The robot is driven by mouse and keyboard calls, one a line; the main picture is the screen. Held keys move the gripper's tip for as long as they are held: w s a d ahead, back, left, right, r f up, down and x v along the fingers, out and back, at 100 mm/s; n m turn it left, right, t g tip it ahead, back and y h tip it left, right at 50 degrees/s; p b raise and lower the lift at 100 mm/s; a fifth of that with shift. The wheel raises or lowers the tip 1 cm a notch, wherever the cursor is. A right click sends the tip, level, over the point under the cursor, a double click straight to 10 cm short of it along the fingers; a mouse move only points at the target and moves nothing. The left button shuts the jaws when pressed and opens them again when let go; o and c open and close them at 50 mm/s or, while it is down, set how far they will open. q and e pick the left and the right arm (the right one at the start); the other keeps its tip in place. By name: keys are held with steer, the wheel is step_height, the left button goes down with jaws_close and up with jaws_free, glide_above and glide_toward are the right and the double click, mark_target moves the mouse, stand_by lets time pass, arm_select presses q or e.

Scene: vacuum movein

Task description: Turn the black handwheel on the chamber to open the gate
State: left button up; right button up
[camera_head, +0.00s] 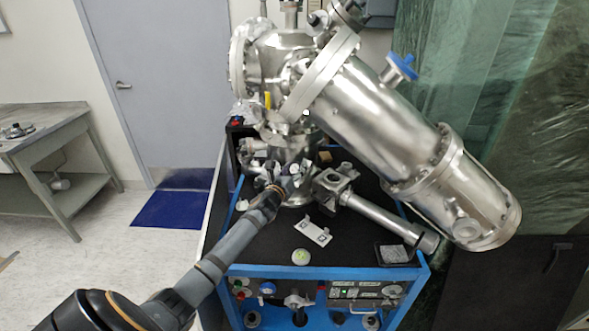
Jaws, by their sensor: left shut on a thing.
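The steel vacuum chamber (290,55) stands on a black-topped blue cart, with a large steel cylinder (400,120) angled down to the right. My left arm reaches in from the lower left. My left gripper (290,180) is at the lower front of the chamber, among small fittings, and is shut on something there. That is where the black handwheel seems to be, but the gripper and fittings hide it and I cannot make out its rim. I cannot tell whether the gate is open. My right gripper is not in view.
The cart top (265,240) holds a white plate (313,232), a pale round object (301,257) and a small dark tray (394,254). A steel tube (380,215) runs right of the gripper. A blue handwheel (400,68) sits on the cylinder.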

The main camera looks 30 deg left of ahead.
arm_select(q)
steer(key=shift+c, duration=1.2)
steer(key=shift+n+y, duration=0.3)
steer(key=shift+n, duration=0.1)
